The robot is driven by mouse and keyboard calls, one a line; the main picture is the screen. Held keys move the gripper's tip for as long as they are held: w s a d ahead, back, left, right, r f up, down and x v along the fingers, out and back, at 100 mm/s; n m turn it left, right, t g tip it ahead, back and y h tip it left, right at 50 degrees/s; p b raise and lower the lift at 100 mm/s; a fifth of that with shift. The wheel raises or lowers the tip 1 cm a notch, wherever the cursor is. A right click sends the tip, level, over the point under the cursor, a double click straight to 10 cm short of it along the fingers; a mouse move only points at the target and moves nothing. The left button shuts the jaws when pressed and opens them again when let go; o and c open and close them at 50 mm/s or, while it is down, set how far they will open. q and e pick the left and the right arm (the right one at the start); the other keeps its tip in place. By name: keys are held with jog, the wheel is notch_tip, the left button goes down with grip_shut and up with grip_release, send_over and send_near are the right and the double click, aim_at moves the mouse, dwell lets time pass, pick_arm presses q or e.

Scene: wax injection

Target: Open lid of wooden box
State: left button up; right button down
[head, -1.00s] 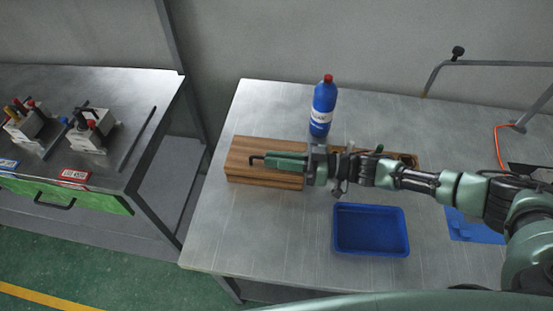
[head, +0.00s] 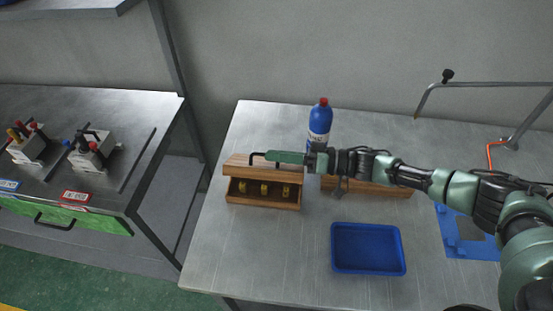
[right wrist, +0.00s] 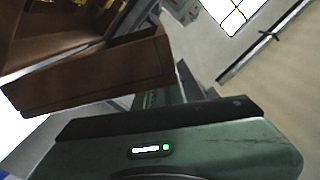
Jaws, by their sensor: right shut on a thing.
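The wooden box (head: 262,203) stands on the metal table, its front open under a raised wooden lid (head: 240,170). Several small gold pieces (head: 264,189) show in the dark interior. My right gripper (head: 270,157) is shut at the top of the lid, where a dark handle (head: 253,157) sticks out on its left; the exact grip is hidden. In the right wrist view, brown wood (right wrist: 90,75) of the box or lid fills the upper left, with gold pieces at the top edge. My left gripper is not in view.
A blue bottle with a red cap (head: 320,125) stands behind my right arm. Another wooden box (head: 365,188) is partly hidden under the arm. A blue tray (head: 368,270) lies in front, and a blue item (head: 470,248) at the right. The table's front left is clear.

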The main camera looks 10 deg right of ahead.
dwell(0.4)
jog(key=c, duration=1.5)
grip_release()
jog(key=shift+r, duration=0.1)
notch_tip(320, 180, up, 20)
jog(key=shift+f+b, duration=0.1)
jog(key=shift+b, duration=0.55)
